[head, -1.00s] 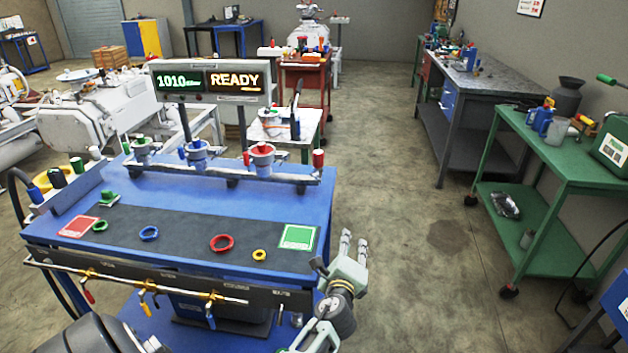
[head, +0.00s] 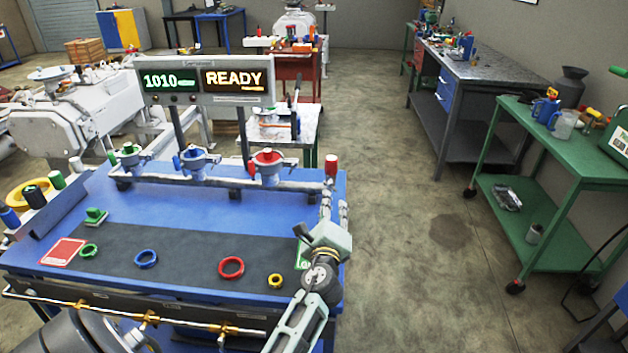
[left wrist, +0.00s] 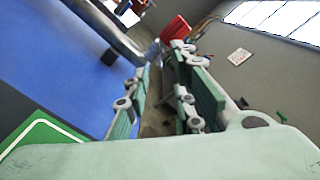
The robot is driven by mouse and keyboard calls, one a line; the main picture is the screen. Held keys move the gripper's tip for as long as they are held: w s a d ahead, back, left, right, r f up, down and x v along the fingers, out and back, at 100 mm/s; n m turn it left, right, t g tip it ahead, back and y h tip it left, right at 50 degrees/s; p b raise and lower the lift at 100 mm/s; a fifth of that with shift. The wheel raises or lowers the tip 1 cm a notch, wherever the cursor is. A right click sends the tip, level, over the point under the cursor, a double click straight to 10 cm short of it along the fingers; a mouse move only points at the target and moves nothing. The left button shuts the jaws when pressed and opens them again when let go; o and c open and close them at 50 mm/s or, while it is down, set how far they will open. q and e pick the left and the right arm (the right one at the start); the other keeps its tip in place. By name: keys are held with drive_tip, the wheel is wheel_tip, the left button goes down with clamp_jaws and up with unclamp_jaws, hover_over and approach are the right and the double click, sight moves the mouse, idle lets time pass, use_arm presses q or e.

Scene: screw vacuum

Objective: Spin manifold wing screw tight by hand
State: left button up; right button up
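The grey manifold (head: 215,180) runs along the back of the blue bench. It carries three ports with green (head: 129,148), blue (head: 197,152) and red (head: 267,156) tops. A red-capped upright piece (head: 331,166) stands at its right end; I cannot tell which part is the wing screw. My left gripper (head: 334,201) is at the bench's right edge, its fingers pointing up toward the red-capped piece, apparently short of it. In the left wrist view the fingers (left wrist: 163,75) are apart with nothing between them, and a red piece (left wrist: 175,29) shows beyond the tips. My right gripper is out of view.
The blue bench (head: 150,195) has a dark mat with green, blue, red and yellow rings. A display (head: 205,80) reading READY stands behind the manifold. A green cart (head: 560,160) stands at the right. The floor between bench and cart is clear.

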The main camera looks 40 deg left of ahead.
sight(330, 186)
use_arm(q)
drive_tip(key=shift+w+a+f, duration=0.1)
drive_tip(key=shift+w+a, duration=0.6)
drive_tip(key=shift+a, duration=0.35)
drive_tip(key=x, duration=0.5)
drive_tip(key=shift+w+d, duration=0.25)
drive_tip(key=shift+w, duration=0.15)
drive_tip(key=shift+w+a, duration=0.2)
drive_tip(key=shift+a, duration=0.05)
drive_tip(key=shift+r, duration=0.2)
drive_tip(key=shift+c, duration=0.3)
clamp_jaws()
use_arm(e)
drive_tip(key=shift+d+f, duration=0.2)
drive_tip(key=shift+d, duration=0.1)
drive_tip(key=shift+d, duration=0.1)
